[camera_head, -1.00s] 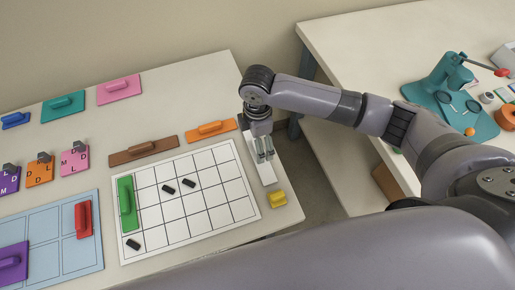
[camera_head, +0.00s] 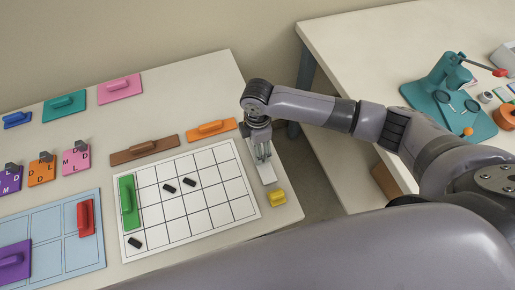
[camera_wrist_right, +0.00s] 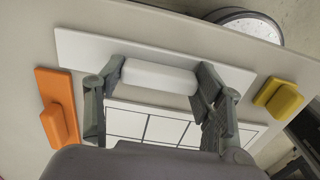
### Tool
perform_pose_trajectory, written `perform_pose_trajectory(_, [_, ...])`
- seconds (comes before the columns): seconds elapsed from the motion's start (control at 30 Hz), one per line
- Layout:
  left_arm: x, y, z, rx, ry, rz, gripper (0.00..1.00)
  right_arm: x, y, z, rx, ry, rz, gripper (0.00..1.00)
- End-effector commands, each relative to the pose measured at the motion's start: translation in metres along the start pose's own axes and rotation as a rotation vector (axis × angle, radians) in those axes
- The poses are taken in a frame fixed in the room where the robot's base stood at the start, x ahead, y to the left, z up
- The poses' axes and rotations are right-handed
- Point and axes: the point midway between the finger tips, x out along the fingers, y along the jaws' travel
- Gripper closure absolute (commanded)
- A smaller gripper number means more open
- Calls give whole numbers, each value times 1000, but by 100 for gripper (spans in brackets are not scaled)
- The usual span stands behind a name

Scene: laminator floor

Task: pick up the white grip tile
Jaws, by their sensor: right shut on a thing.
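The white grip tile (camera_head: 268,174) is a narrow white plate near the table's right edge, beside the gridded board. In the right wrist view the tile (camera_wrist_right: 120,50) carries a white bar handle (camera_wrist_right: 158,76). My right gripper (camera_head: 263,157) points down over the tile and hides much of it. In the wrist view its fingers (camera_wrist_right: 153,88) are at the two ends of the handle, shut on it. The tile appears to be at table level; I see no clear gap under it. My left gripper is not in view.
The gridded white board (camera_head: 205,220) holds a green tile (camera_head: 128,204) and several small black pieces. An orange tile (camera_head: 211,130) and a yellow block (camera_head: 278,198) flank the white tile. A second table (camera_head: 370,50) with a teal stand (camera_head: 450,90) is at right.

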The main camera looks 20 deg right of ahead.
Motion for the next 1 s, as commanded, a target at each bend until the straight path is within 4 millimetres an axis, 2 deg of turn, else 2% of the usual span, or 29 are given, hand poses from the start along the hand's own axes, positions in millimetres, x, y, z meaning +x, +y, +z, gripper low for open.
perform_pose_trajectory(0.07, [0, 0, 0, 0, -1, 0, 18, 0, 0, 0, 0, 0, 0, 50])
perform_pose_trajectory(0.57, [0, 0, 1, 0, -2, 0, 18, 0, 0, 0, 0, 0, 0, 82])
perform_pose_trajectory(0.83, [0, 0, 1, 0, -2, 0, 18, -2, 0, 0, 0, 1, 1, 83])
perform_pose_trajectory(1.0, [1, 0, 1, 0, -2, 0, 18, -13, 1, 0, -1, 1, 2, 83])
